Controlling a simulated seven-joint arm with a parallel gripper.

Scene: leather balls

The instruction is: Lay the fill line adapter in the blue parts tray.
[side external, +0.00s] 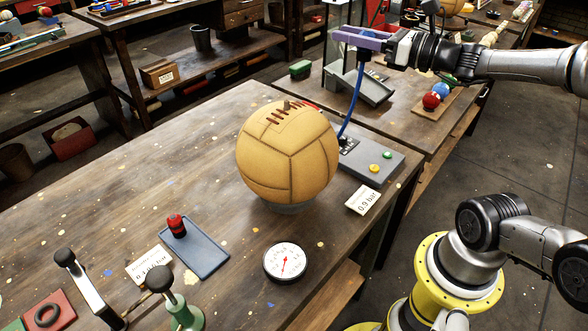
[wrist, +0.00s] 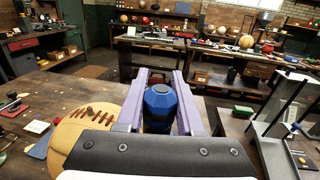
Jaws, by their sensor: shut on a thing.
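My gripper (side external: 346,36), with purple fingers, is raised above the back right of the bench. In the wrist view it (wrist: 160,74) is shut on a blue fitting (wrist: 160,100) with a dark band, which appears to be the fill line adapter. In the side view the fitting is mostly hidden by the fingers, and a blue hose (side external: 352,102) hangs from it to a grey box. The blue parts tray (side external: 206,256) lies flat on the bench at front left, well away from my gripper. A small red and black part (side external: 176,225) stands at its far end.
A tan laced leather ball (side external: 288,160) sits on a low stand between my gripper and the tray. The grey box (side external: 372,160) with buttons is right of it. A round gauge (side external: 285,262), a hand-lever tool (side external: 85,285) and paper cards (side external: 149,264) lie near the tray.

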